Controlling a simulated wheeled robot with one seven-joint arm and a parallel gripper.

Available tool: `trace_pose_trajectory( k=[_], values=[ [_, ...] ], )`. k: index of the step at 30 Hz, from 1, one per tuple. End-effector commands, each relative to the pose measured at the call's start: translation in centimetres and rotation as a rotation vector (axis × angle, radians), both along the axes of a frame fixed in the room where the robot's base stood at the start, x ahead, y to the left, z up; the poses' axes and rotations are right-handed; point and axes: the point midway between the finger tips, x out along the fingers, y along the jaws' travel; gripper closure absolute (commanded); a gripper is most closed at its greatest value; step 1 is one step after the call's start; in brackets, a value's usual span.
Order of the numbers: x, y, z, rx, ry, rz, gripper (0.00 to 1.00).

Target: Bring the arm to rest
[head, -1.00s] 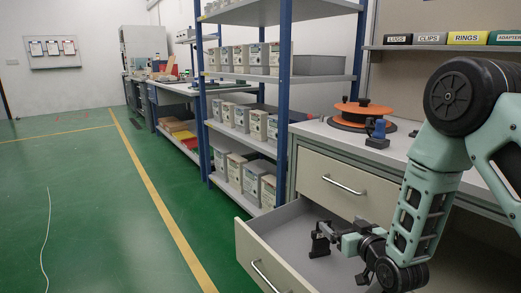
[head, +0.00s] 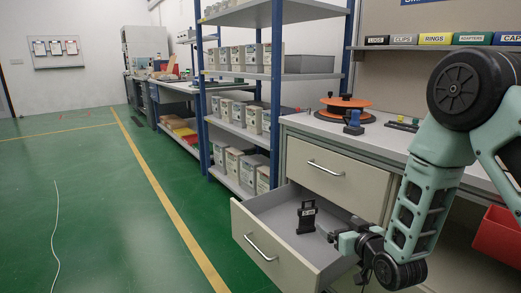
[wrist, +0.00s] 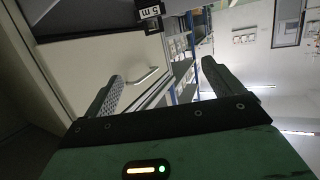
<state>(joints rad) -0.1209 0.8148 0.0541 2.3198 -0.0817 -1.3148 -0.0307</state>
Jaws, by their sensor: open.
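My arm reaches down at the right of the head view, bent, with my gripper (head: 338,238) over the right side of an open drawer (head: 262,214). In the wrist view my gripper (wrist: 160,80) has its two fingers wide apart with nothing between them. A black block-like item (head: 306,217) with a small label stands upright in the drawer, left of my gripper and apart from it. It also shows at the top of the wrist view (wrist: 149,12), where the label seems to read "5 m".
A closed drawer (head: 325,176) sits above the open one, under a worktop (head: 300,121) carrying an orange reel (head: 346,104) and a blue-topped item (head: 354,122). A red bin (head: 499,238) is at the far right.

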Motion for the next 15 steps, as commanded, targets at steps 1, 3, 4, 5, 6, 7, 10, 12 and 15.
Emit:
trace_pose_trajectory(
  k=[1, 3, 4, 5, 6, 7, 10, 12, 15],
  values=[
    [-0.1, 0.4, 0.0, -0.001, 0.013, 0.005, 0.08],
    [-0.3, 0.8, 0.0, -0.004, 0.035, 0.012, 0.08],
    [-0.4, 1.1, 0.0, -0.005, 0.048, 0.016, 0.08],
    [-0.6, 1.3, 0.0, -0.007, 0.059, 0.02, 0.08],
    [-0.8, 1.6, 0.0, -0.009, 0.076, 0.025, 0.08],
    [-0.9, 2.0, 0.0, -0.011, 0.092, 0.031, 0.08],
    [-1.7, 3.1, 0.0, -0.019, 0.146, 0.049, 0.08],
    [-2.4, 3.9, 0.0, -0.027, 0.193, 0.064, 0.08],
    [-3.8, 5.3, 0.1, -0.043, 0.268, 0.092, 0.08]
  ],
)
